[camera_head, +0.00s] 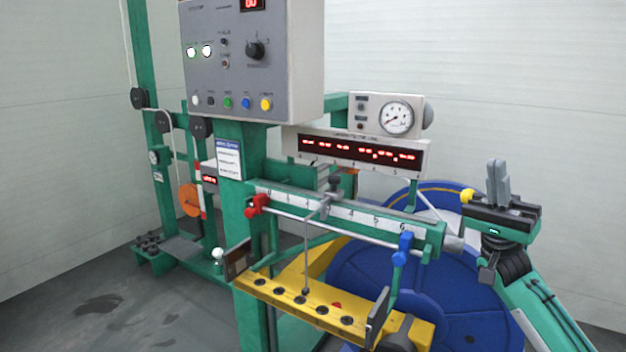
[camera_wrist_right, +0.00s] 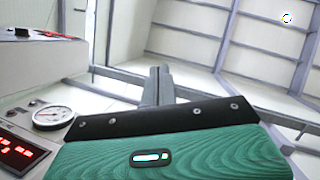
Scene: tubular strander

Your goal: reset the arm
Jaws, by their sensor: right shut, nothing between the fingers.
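My right arm comes in from the lower right in the head view, and its gripper (camera_head: 498,184) points upward, to the right of the machine. Its two grey fingers are together with nothing between them. In the right wrist view the gripper (camera_wrist_right: 159,85) also shows its fingers closed, pointing up toward the ceiling. The gripper is clear of the machine, right of the dial gauge (camera_head: 397,118) and above the blue reel (camera_head: 470,290). My left gripper is not in the head view.
A grey control box (camera_head: 250,65) stands upper left. Below it are a red digital display (camera_head: 360,152), a numbered beam (camera_head: 350,215) with red and blue clamps, and a yellow bar (camera_head: 290,298) with several holes. The space above and right of my right gripper is free.

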